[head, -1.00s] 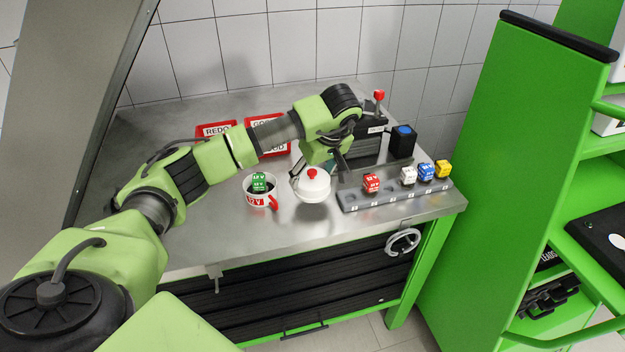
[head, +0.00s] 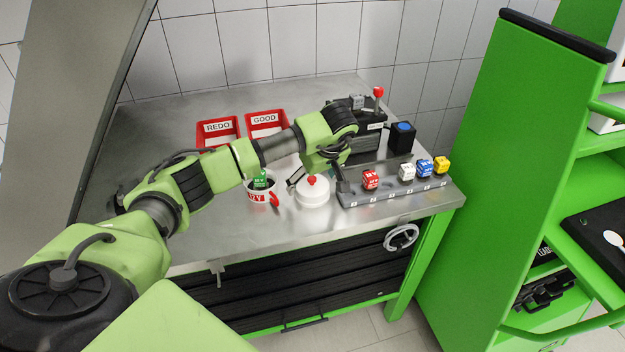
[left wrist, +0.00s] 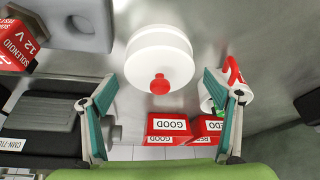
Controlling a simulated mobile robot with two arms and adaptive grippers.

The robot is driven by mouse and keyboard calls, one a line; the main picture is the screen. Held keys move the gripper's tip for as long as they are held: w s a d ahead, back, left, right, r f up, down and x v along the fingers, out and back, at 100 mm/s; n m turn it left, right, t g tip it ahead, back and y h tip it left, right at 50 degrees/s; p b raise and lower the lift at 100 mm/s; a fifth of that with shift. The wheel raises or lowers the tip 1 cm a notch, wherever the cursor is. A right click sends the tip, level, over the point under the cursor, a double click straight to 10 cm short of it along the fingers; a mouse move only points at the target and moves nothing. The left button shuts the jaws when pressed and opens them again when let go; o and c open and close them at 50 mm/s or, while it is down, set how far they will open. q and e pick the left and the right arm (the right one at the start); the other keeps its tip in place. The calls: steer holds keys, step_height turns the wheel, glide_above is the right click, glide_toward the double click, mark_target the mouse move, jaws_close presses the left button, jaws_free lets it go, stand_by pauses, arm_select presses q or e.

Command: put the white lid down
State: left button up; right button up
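The white lid (head: 313,192) with its red knob (head: 311,181) sits level on the steel table, between the mug and the grey block rack. It also shows in the left wrist view (left wrist: 160,58), knob towards the camera. My left gripper (head: 319,182) is over the lid. In the left wrist view its two fingers (left wrist: 160,84) stand wide apart, one to each side of the lid's near part, with visible gaps to it. My right gripper is not in view.
A white mug (head: 257,198) with a red handle and a green block (head: 261,180) in it stands close left of the lid. The rack (head: 388,196) with coloured blocks is close right. Red REDO (head: 218,127) and GOOD (head: 265,117) bins lie behind. Bare table lies in front.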

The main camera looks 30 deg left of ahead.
arm_select(q)
steer(key=shift+r, duration=0.2)
steer(key=shift+d+r, duration=0.15)
steer(key=shift+r, duration=0.2)
steer(key=b+v, duration=0.2)
steer(key=v, duration=0.9)
steer(key=shift+d, duration=0.1)
